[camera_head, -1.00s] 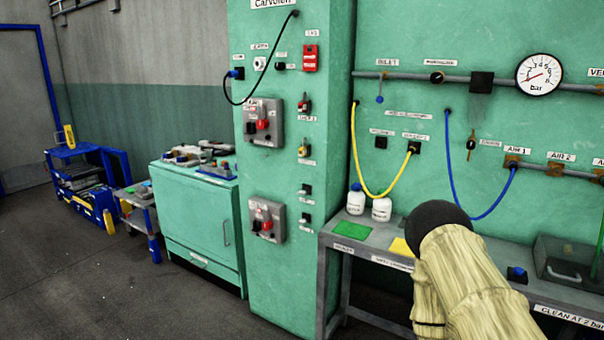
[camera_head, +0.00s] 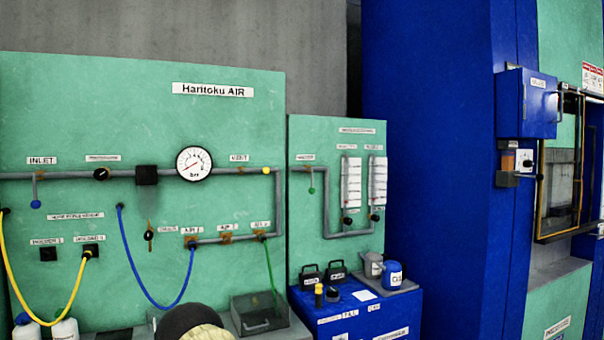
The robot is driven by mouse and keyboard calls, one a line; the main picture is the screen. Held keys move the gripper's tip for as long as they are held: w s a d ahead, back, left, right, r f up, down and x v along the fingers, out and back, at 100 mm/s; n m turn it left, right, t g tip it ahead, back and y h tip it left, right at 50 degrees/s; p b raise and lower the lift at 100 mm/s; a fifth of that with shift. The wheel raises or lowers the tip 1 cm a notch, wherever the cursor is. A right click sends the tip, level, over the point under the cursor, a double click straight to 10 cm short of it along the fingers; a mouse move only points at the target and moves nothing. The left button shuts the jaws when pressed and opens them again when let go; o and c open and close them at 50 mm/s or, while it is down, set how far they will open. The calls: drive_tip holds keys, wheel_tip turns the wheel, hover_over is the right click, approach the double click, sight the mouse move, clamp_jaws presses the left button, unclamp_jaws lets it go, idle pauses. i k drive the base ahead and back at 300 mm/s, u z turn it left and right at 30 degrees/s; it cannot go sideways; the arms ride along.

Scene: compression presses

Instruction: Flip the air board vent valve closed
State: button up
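The green air board (camera_head: 130,125), titled Haritoku AIR, fills the left half of the view. The vent valve (camera_head: 241,171) sits under the VENT label at the right end of the upper grey pipe. Its lever appears to lie level along the pipe, with a yellow knob (camera_head: 266,171) at its right end. The round white gauge (camera_head: 194,164) is left of the vent; its reading is too small to tell. A dark, rounded part of my arm with a beige cover shows at the bottom edge, below the board. My gripper is not in view.
The inlet lever with blue knob (camera_head: 36,204) hangs down. A blue hose (camera_head: 133,270), yellow hose (camera_head: 40,318) and green hose (camera_head: 269,265) hang from the board. A clear box (camera_head: 260,313) stands below. Right are a blue bench (camera_head: 335,318) and tall blue cabinet (camera_head: 425,130).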

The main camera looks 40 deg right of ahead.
sight(266, 170)
drive_tip(key=z, duration=1.15)
drive_tip(key=k, duration=0.65)
drive_tip(key=u, duration=0.35)
drive_tip(key=i, duration=1.25)
drive_tip(key=u, duration=0.1)
